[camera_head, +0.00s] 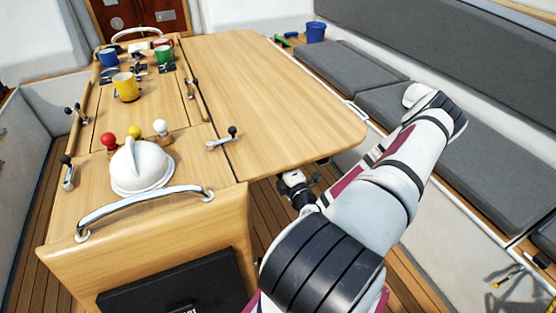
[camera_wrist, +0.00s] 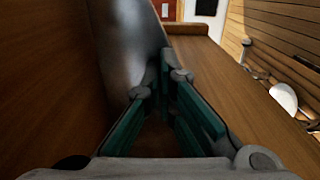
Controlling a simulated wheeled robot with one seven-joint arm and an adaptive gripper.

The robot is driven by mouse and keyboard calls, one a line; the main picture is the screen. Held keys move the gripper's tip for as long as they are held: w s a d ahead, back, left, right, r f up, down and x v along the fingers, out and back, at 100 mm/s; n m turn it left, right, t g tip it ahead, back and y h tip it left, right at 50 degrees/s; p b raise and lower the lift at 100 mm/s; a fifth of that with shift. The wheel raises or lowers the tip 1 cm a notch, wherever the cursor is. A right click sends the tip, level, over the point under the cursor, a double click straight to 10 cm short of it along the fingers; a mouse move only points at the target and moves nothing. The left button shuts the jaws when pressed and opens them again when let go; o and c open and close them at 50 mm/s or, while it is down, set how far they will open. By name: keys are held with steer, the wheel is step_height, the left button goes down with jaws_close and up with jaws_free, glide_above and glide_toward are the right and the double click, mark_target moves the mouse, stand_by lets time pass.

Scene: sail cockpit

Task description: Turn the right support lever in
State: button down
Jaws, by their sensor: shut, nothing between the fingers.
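A smooth grey curved part, seemingly the right support lever (camera_wrist: 130,45), stands in the upper left of the wrist view, close along the wooden panel. My gripper (camera_wrist: 172,75) has its green-padded fingers closed together, with nothing between them. The fingertips are just right of the grey part; I cannot tell whether they touch it. In the head view my gripper (camera_head: 299,190) is low under the right table leaf (camera_head: 275,90), its tips hidden by the leaf edge. I cannot make out the support lever there.
The table holds a white dome (camera_head: 140,168), a steel handrail (camera_head: 140,208), small black-knobbed levers (camera_head: 222,140) and several mugs, one yellow (camera_head: 126,88). Grey bench cushions (camera_head: 450,150) line the right side. Plank floor lies between bench and table.

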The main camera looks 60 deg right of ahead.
steer(key=w+d+n+t+y, duration=0.1)
steer(key=w+d, duration=0.3)
steer(key=w, duration=0.2)
steer(key=shift+w+y+b, duration=0.2)
steer(key=shift+y+b, duration=0.2)
steer(key=shift+b, duration=0.05)
